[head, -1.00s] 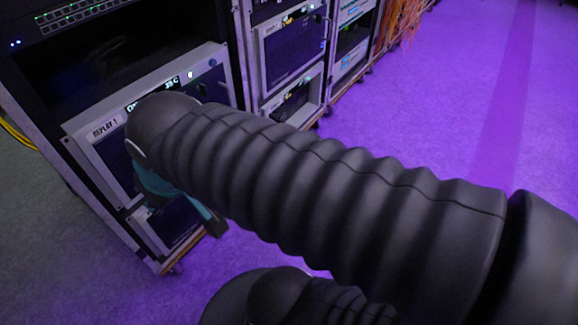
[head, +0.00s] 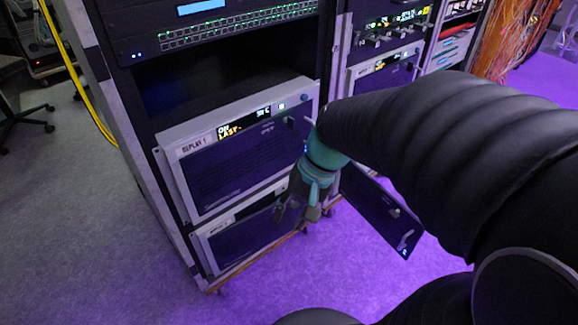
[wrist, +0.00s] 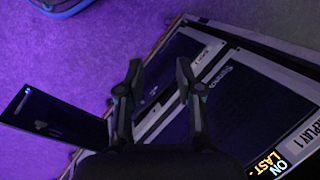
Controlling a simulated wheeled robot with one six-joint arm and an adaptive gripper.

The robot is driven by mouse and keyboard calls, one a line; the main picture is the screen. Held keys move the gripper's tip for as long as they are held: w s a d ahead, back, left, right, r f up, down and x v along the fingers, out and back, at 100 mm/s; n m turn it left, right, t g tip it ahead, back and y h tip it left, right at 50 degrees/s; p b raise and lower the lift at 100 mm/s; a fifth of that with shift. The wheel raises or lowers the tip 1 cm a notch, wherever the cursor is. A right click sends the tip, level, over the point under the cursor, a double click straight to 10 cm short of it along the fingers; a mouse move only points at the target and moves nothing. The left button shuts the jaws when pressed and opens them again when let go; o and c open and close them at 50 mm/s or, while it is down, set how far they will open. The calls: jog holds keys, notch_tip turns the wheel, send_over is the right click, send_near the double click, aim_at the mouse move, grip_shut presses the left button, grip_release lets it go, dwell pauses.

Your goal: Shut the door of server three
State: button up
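An open dark door panel (head: 380,212) with a pale handle sticks out over the floor just right of my gripper in the head view. It also shows at the left of the wrist view (wrist: 52,120). Its hinge side is hidden behind my gripper and arm, and I cannot read a server three label. My gripper (head: 299,208) hangs low in front of the rack, left of the panel and apart from it. In the wrist view its two fingers (wrist: 160,75) are spread with nothing between them. The lower server (head: 245,238) is behind it, its label too small to read.
A second rack (head: 385,75) stands to the right, with orange cables (head: 510,40) beyond. Yellow cable (head: 80,80) runs down the left side. Purple-lit floor in front is clear.

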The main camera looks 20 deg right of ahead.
jog(key=w+d+f+m+t+y+b, duration=0.1)
jog(key=w+d+f+m+t+y, duration=0.1)
jog(key=w+d+f+m+y, duration=0.5)
jog(key=w+d+f+m+t+y, duration=0.25)
jog(key=w+f+m, duration=0.2)
jog(key=f, duration=0.35)
jog(key=d+f+m+t+h, duration=0.6)
jog(key=d+f+m+t, duration=0.65)
jog(key=f, duration=0.65)
jog(key=shift+m+g, duration=0.7)
jog(key=shift+m, duration=0.2)
jog(key=x, duration=1.2)
jog(key=shift+w+d+r, duration=0.2)
jog(key=shift+w, duration=0.25)
jog(key=shift+c, duration=0.3)
grip_shut()
